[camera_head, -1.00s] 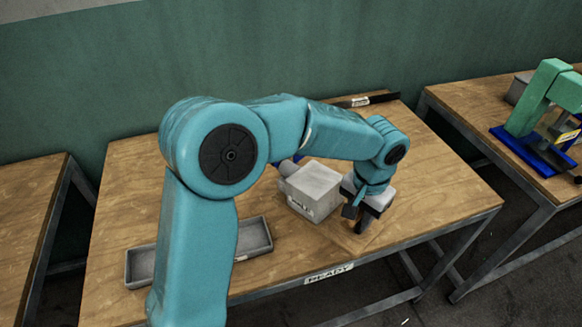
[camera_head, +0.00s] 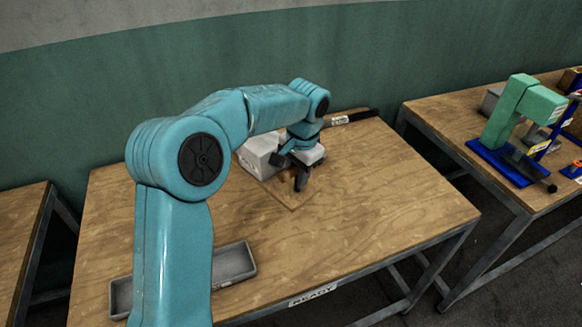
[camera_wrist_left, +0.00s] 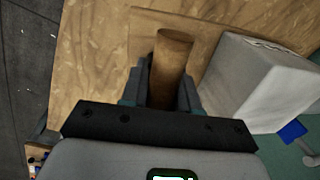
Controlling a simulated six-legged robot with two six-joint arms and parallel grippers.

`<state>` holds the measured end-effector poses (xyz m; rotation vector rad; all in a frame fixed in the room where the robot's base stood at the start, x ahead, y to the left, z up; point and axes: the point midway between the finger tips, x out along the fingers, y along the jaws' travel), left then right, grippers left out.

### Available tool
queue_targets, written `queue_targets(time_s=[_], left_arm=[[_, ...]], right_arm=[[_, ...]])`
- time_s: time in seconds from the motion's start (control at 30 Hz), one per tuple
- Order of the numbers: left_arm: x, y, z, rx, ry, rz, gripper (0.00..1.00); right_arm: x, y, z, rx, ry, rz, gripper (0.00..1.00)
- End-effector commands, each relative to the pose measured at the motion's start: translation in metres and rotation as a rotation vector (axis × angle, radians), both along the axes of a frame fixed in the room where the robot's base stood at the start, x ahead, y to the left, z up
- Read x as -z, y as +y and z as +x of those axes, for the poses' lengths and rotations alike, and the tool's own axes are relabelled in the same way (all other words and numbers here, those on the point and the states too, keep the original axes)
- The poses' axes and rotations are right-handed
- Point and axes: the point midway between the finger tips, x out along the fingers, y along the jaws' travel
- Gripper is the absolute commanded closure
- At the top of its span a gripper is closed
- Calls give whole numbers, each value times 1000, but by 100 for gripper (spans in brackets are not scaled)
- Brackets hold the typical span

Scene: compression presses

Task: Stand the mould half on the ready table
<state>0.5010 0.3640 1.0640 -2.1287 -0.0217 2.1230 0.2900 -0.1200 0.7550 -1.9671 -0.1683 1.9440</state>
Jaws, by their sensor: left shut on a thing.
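The mould half looks to be a pale grey block (camera_head: 258,158) with a thin square wooden board (camera_head: 290,198) and a brown round post. It is over the rear middle of the ready table (camera_head: 390,205). My left gripper (camera_head: 301,180) is right of the block, shut on the brown post (camera_wrist_left: 171,65), which shows between its fingers in the left wrist view. The block stands beside the post there (camera_wrist_left: 262,85). My arm hides part of the block in the head view. I cannot tell whether the board touches the table. My right gripper is not in view.
An empty grey tray (camera_head: 249,274) lies at the table's front left. A black bar (camera_head: 362,115) lies at the back edge. The table's right side is clear. A green press (camera_head: 505,115) on a blue base stands on the right-hand table.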

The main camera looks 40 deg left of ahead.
Motion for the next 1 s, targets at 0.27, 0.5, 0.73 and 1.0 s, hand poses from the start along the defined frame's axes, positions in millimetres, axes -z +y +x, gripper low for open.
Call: queue_targets(time_s=[0.27, 0.5, 0.73, 1.0], left_arm=[[67, -1, 2, 1, 0, 1, 100], [101, 0, 3, 1, -5, 3, 100], [123, 0, 2, 0, -1, 1, 100], [147, 0, 3, 0, -6, 1, 100]], right_arm=[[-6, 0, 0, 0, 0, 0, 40], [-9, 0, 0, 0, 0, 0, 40], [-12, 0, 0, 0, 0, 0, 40], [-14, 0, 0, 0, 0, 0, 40]])
